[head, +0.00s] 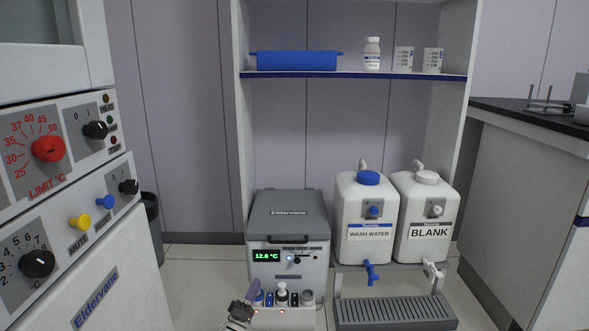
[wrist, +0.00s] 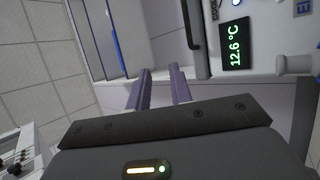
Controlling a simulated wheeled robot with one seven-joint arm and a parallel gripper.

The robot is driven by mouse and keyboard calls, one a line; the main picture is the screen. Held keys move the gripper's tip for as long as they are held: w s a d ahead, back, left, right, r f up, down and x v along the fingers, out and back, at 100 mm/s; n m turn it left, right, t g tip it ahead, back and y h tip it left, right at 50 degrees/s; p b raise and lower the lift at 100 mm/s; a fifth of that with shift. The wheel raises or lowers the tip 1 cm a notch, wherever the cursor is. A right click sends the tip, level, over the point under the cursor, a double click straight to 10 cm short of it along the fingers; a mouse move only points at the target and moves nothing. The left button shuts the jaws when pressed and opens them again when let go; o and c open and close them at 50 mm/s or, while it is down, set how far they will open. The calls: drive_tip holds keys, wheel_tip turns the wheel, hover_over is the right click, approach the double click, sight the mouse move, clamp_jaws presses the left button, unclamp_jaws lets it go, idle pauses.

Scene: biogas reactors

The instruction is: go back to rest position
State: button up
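My gripper (head: 253,290) shows low in the head view, in front of the lower left part of the grey unit (head: 288,215) marked Eldervane. In the wrist view its two purple fingers (wrist: 160,72) stand apart with a clear gap and nothing between them. The unit's green display (head: 265,255) reads 12.6 °C, and it also shows in the wrist view (wrist: 236,46). Several small bottles, among them a white-topped one (head: 282,290), stand at the unit's front near my gripper.
Right of the unit stand the WASH WATER container (head: 366,215) and the BLANK container (head: 425,215), with taps over a grey drip tray (head: 395,312). A control panel (head: 60,200) is close on the left. A dark-topped bench (head: 530,125) is on the right. A shelf (head: 360,74) hangs above.

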drive_tip(key=d+r+m+g+h+p, duration=0.1)
drive_tip(key=d+r+m+g+h, duration=0.2)
drive_tip(key=d+r+m+g, duration=0.5)
drive_tip(key=d+r+m+g+h+p, duration=0.1)
drive_tip(key=d+r+g+h, duration=0.4)
drive_tip(key=d, duration=0.7)
drive_tip(key=s+d+r+m+g+y+p, duration=0.1)
drive_tip(key=s+d+r+m+g+y, duration=0.2)
drive_tip(key=d, duration=0.4)
drive_tip(key=s+d+r+g+y+p, duration=0.1)
drive_tip(key=s+d+r+g+y, duration=0.15)
drive_tip(key=s+d+r, duration=0.35)
drive_tip(key=s+d+r+g+y+p, duration=0.15)
drive_tip(key=s+r+y, duration=0.25)
drive_tip(key=s, duration=0.4)
drive_tip(key=s+d+r+y+p, duration=0.15)
drive_tip(key=s+r+y, duration=0.25)
drive_tip(key=s, duration=0.4)
drive_tip(key=s+a+r+t+y+p, duration=0.1)
drive_tip(key=s+a+r, duration=0.1)
drive_tip(key=s, duration=0.5)
drive_tip(key=s+a+r+n+t+y, duration=0.1)
drive_tip(key=s+a+y, duration=0.1)
drive_tip(key=s, duration=0.6)
drive_tip(key=s+a+r+n+t+y+p, duration=0.1)
drive_tip(key=s+a+r+y, duration=0.1)
drive_tip(key=s+a, duration=0.2)
drive_tip(key=shift+s+r+t+p, duration=0.3)
drive_tip(key=shift+s+t+p, duration=0.1)
drive_tip(key=shift+s, duration=1.35)
